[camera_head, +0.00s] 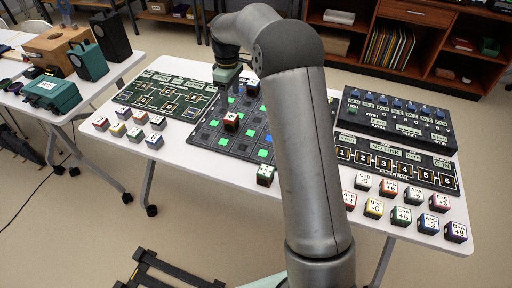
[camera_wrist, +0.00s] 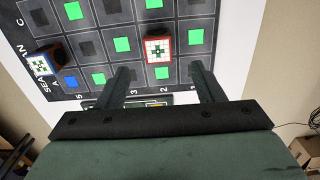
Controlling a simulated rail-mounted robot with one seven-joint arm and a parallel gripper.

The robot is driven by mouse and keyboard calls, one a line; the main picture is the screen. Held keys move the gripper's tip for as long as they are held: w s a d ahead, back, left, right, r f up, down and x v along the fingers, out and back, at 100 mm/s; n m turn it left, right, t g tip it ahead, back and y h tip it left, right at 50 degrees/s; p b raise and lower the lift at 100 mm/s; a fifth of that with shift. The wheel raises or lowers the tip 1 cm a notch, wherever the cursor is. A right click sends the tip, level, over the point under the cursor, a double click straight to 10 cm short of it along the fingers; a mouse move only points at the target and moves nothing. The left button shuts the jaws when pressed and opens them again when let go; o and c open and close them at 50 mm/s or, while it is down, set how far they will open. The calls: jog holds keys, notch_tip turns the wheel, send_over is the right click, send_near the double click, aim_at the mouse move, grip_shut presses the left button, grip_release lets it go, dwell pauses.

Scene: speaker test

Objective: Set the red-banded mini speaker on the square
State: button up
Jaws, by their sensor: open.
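A small cube with red sides and a white, green-patterned top (camera_wrist: 159,49) sits on the dark grid board, just beyond my fingertips in the wrist view; it looks like the red-banded mini speaker. In the head view my gripper (camera_head: 226,88) hangs over the board's far left part. Several squares are green, such as this one (camera_wrist: 122,44), and a blue square (camera_wrist: 71,83) lies lower left.
Several cubes stand left (camera_head: 137,134) and right (camera_head: 401,216). A raised black panel (camera_head: 392,122) stands at right. My arm hides part of the board.

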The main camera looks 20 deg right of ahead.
jog(key=s+r+m, duration=0.2)
jog(key=s+r, duration=0.1)
jog(key=s, duration=0.6)
jog(key=s+r+m, duration=0.2)
jog(key=s, duration=0.6)
jog(key=s+f+m, duration=0.2)
jog(key=s+m, duration=0.1)
jog(key=s, duration=0.8)
jog(key=s+f+m, duration=0.2)
jog(key=s, duration=0.8)
jog(key=shift+s+a+f+m, duration=0.15)
jog(key=shift+s+a+m, duration=0.1)
jog(key=shift+s+m, duration=0.15)
notch_tip(320, 180, up, 3)
jog(key=p, duration=0.3)
jog(key=shift+w+a, duration=0.1)
jog(key=shift+a, duration=0.05)
